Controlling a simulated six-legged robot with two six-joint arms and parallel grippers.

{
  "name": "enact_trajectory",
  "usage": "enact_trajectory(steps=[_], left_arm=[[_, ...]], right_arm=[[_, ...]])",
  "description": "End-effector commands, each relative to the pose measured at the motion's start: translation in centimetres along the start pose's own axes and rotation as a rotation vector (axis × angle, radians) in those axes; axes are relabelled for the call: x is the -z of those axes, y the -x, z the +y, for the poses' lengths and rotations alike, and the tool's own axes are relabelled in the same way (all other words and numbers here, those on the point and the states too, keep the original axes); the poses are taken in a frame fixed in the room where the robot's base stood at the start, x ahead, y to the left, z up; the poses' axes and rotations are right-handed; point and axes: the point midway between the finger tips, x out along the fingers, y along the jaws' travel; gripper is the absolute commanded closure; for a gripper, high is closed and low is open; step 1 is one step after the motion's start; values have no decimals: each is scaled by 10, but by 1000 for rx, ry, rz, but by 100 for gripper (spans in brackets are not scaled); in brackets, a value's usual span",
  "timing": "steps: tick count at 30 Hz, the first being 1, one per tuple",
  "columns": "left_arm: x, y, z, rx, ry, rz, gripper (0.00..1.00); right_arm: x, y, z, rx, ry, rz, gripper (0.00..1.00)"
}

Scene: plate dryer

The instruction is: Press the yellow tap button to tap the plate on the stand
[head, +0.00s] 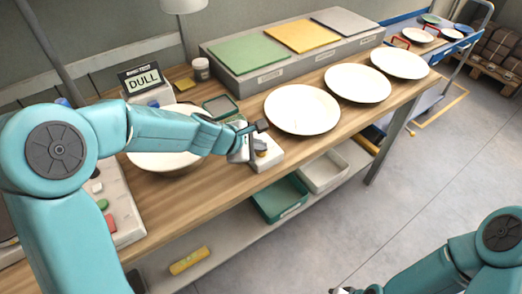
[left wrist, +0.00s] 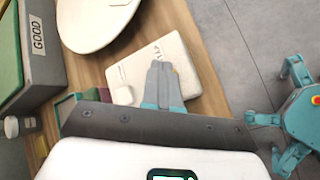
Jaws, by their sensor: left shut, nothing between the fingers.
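A white box (head: 268,157) sits near the table's front edge. A small yellow part, the tap button (head: 261,145), shows on it just beside my gripper. My left gripper (head: 251,138) is shut and empty, over this box. In the left wrist view the closed fingers (left wrist: 163,85) lie across the box (left wrist: 188,62), and hide most of the button; I cannot tell whether they touch it. A white plate (head: 150,162) lies behind my left arm, which partly hides it and its stand. My right gripper (head: 345,290) barely shows at the bottom edge.
A display reading "DULL" (head: 146,79) stands behind the plate. Three white plates line the table to the right, the nearest (head: 302,109) close to the box. A grey block with green, yellow and grey pads (head: 290,75) stands behind. A button panel (head: 122,205) is at left.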

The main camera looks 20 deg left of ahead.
Motion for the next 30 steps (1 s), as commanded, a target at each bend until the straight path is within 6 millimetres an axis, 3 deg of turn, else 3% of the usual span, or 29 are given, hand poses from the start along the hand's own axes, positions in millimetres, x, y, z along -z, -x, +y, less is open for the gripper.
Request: enact_trajectory(steps=[30], left_arm=[[-9, 13, 9, 0, 0, 0, 100]], right_arm=[[0, 17, -6, 0, 0, 0, 57]])
